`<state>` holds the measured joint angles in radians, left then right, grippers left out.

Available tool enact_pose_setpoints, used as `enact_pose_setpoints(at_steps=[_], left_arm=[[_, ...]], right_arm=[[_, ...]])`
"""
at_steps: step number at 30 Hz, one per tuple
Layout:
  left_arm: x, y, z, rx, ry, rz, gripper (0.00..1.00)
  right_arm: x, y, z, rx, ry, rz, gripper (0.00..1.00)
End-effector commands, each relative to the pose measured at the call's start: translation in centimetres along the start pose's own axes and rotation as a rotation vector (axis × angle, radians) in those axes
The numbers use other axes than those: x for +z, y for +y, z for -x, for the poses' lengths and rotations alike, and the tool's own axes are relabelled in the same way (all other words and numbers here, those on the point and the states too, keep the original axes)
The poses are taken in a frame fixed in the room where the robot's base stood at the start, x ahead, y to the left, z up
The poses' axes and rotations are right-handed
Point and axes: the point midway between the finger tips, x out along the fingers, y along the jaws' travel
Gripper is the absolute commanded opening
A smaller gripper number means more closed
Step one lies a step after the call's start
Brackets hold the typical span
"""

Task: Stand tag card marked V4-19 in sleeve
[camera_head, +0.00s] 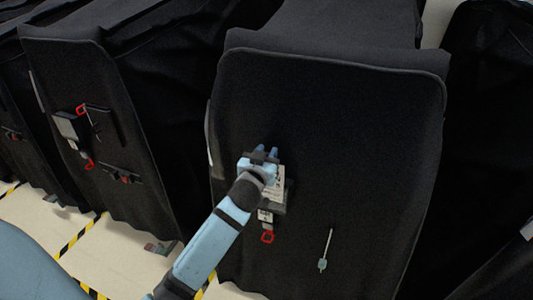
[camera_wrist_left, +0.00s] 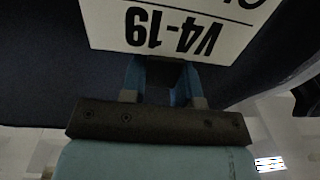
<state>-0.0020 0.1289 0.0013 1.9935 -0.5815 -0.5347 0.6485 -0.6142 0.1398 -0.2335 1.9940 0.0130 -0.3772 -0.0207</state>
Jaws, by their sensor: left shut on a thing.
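The tag card (camera_wrist_left: 175,25) fills the top of the left wrist view, white with V4-19 printed upside down in that picture. The gripper's blue fingers are shut on the card's near edge. A grey sleeve (camera_head: 281,208) on the front of the black cart cover is partly behind the card and my arm. I cannot tell whether the card's far edge is inside the sleeve. My right gripper is not in view.
A small white label (camera_head: 265,215) and a red clip (camera_head: 268,237) hang below the sleeve. A thin pale tool-like piece (camera_head: 323,264) hangs lower right. A neighbouring covered cart (camera_head: 75,85) with its own holder (camera_head: 70,127) and red clips stands left. Striped floor tape shows below.

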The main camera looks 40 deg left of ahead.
Motion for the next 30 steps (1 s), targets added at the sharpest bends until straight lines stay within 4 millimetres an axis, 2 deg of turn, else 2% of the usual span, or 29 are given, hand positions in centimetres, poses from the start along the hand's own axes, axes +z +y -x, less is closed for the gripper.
enact_pose_setpoints(at_steps=[10, 30], left_arm=[[0.1, 0.0, 0.0, 0.0, 0.0, 0.0, 0.0], [2.1, 0.0, 0.0, 0.0, 0.0, 0.001, 0.0]], right_arm=[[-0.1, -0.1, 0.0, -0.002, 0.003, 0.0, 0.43], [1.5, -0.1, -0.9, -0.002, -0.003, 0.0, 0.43]])
